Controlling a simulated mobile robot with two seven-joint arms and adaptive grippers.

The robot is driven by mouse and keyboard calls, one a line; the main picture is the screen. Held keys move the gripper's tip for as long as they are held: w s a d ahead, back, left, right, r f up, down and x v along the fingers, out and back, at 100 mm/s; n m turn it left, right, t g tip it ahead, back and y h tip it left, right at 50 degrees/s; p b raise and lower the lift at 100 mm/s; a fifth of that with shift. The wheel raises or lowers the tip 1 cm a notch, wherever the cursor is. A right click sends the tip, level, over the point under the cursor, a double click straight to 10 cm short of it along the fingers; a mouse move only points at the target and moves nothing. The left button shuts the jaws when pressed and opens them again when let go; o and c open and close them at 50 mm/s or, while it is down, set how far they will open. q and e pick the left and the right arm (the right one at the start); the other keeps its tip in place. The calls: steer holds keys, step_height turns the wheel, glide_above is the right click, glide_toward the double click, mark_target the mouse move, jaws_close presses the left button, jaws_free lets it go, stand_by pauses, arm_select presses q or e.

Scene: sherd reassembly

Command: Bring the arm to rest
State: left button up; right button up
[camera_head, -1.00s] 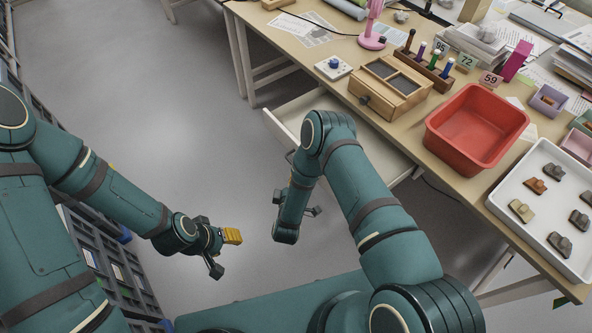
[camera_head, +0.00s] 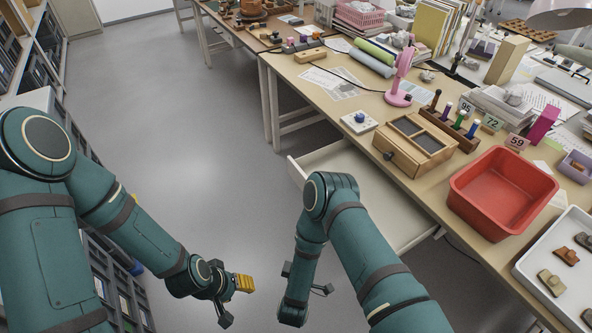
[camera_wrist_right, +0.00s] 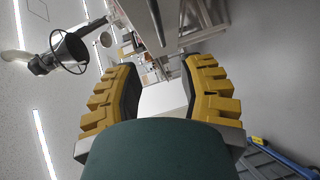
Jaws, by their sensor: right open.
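My right arm is bent at the elbow beside the table's open drawer, its forearm hanging down over the floor. In the head view my right gripper (camera_head: 308,284) is seen from behind, its fingertips mostly hidden. In the right wrist view my right gripper (camera_wrist_right: 158,72) shows two yellow ridged fingers wide apart with nothing between them. My left gripper (camera_head: 238,290) hangs over the floor left of it; a yellow finger pad shows, but the gap between its fingers cannot be made out.
An open drawer (camera_head: 393,222) juts from the table (camera_head: 372,92) close to my right arm. On the table are a wooden box (camera_head: 425,152), a red tub (camera_head: 462,203), a white tray (camera_head: 530,268) with sherds and a pink stand (camera_head: 399,97). The floor (camera_head: 190,130) ahead is clear.

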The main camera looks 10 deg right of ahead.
steer(key=s+r+m+g+y, duration=0.7)
steer(key=s+m+g+y, duration=0.3)
steer(key=s+m+g, duration=0.2)
steer(key=shift+a+m+g, duration=0.25)
steer(key=shift+m+g, duration=0.55)
